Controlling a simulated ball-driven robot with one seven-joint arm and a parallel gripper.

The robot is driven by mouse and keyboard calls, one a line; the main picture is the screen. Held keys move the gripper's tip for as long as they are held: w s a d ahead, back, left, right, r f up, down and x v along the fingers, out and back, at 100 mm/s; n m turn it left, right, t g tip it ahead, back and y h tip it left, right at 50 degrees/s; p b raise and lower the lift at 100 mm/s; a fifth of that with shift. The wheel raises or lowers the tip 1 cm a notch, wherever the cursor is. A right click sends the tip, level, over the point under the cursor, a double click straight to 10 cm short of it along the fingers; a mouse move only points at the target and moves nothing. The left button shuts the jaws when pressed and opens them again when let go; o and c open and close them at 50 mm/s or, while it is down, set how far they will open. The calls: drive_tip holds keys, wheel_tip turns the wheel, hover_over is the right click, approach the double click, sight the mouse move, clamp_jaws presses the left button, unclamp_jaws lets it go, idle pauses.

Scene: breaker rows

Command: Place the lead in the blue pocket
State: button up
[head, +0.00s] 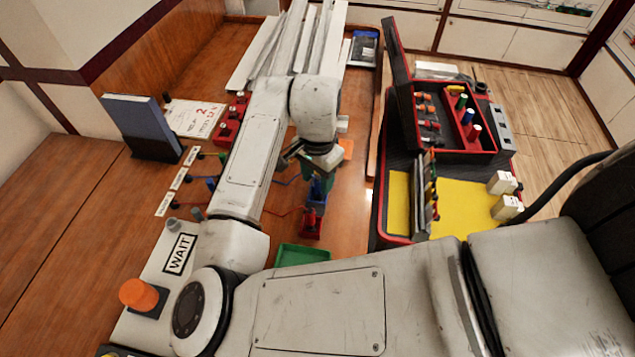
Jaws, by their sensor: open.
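The blue pocket (317,196) is a small bin on the wooden bench, right of my forearm, just behind a red pocket (312,228). My gripper (311,165) is open above the back of the blue pocket, with its fingers small and partly hidden by my wrist. A teal-green piece shows by the fingers; I cannot tell what it is. A thin orange lead (284,213) lies on the bench left of the red pocket. A thin blue lead (288,181) lies farther back, left of the gripper. My forearm hides parts of both leads.
A green tray (303,254) sits in front of the red pocket. A red-edged case (440,115) and yellow mat (470,208) stand to the right. Left are a blue binder (143,128), red blocks (231,122) and an orange button (142,293). The far-left bench is clear.

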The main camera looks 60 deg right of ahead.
wheel_tip(320, 180, up, 9)
drive_tip(key=shift+r, duration=0.1)
idle(0.7)
